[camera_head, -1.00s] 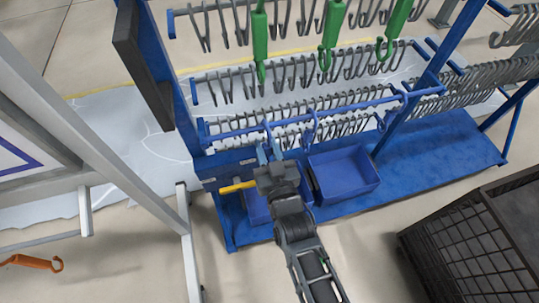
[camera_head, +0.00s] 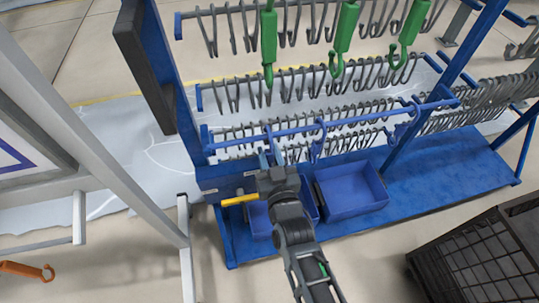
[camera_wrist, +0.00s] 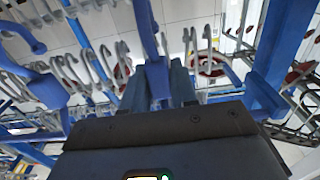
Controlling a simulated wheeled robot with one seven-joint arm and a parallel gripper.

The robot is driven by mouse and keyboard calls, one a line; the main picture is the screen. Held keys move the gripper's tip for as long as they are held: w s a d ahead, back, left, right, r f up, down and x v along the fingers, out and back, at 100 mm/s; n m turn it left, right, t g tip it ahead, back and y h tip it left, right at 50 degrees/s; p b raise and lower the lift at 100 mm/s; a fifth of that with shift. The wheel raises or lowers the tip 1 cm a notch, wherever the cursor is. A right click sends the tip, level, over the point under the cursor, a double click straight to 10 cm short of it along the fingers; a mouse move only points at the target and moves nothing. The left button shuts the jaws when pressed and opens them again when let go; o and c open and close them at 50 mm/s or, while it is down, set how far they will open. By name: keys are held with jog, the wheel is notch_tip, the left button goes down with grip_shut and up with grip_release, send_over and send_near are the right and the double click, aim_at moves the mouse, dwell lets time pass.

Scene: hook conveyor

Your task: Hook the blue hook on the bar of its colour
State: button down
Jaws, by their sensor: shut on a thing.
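The blue hook (camera_head: 269,143) is held upright in my gripper (camera_head: 271,160), which is shut on its lower part. In the wrist view the blue hook (camera_wrist: 147,30) rises from between the fingertips (camera_wrist: 165,82). The blue bar (camera_head: 360,117) runs across the rack just above my gripper. The held hook's top overlaps the bar's left part in the head view. I cannot tell whether it sits over the bar or only in front of it. Other blue hooks (camera_head: 318,142) hang on the bar to the right.
Rows of grey hooks (camera_head: 330,80) fill the rack behind and above. Green hooks (camera_head: 269,42) hang on a higher bar. A blue bin (camera_head: 350,190) stands below right. A dark crate (camera_head: 480,260) is at lower right, a grey frame (camera_head: 110,150) at left.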

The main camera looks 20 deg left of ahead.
jog(key=shift+f, duration=0.15)
jog(key=c, duration=1.2)
grip_release()
jog(key=o, duration=0.4)
